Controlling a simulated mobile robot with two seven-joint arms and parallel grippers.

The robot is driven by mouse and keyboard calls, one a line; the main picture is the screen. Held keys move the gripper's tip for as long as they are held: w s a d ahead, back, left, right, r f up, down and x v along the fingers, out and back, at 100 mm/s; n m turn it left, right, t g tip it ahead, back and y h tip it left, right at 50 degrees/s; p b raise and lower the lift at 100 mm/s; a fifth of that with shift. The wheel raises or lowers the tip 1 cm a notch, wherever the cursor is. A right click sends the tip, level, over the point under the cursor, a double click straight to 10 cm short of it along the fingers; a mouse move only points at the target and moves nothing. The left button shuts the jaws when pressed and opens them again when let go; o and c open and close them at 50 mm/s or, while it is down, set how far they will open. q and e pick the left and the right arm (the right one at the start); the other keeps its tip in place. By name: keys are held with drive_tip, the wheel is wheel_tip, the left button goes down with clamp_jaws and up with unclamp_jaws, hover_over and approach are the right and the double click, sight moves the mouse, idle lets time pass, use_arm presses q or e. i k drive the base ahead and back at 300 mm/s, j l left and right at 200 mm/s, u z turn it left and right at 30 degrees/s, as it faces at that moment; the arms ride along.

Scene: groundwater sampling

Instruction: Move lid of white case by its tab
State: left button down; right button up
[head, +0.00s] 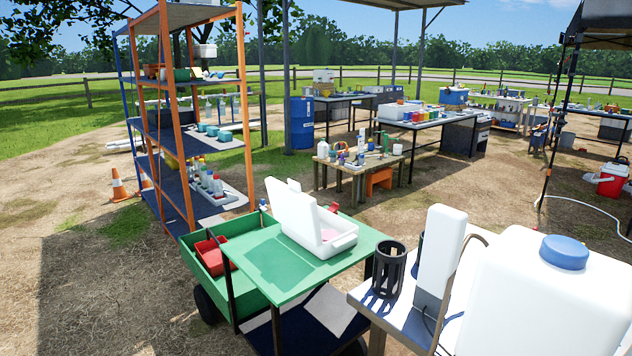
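The white case (333,246) sits on the green top of a cart in the middle of the head view. Its lid (293,214) stands raised and leans up at the left side of the case, so the case is open. A small piece that may be the tab (294,185) sticks up at the lid's top edge; it is too small to be sure. Something pinkish shows inside the case, partly hidden by its front wall. Neither of my grippers is in view.
The green cart top (270,258) is bare left of the case. A red bin (215,254) sits in the cart's green tray. A black slotted cup (389,268), a tall white object (440,250) and a large blue-capped white container (550,300) stand at the right. An orange-framed shelf (175,130) stands behind.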

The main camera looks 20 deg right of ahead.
sight(298, 211)
drive_tip(key=i+j+z, duration=0.1)
drive_tip(key=i+z, duration=0.35)
drive_tip(key=i+j+z, duration=0.2)
drive_tip(key=z, duration=0.25)
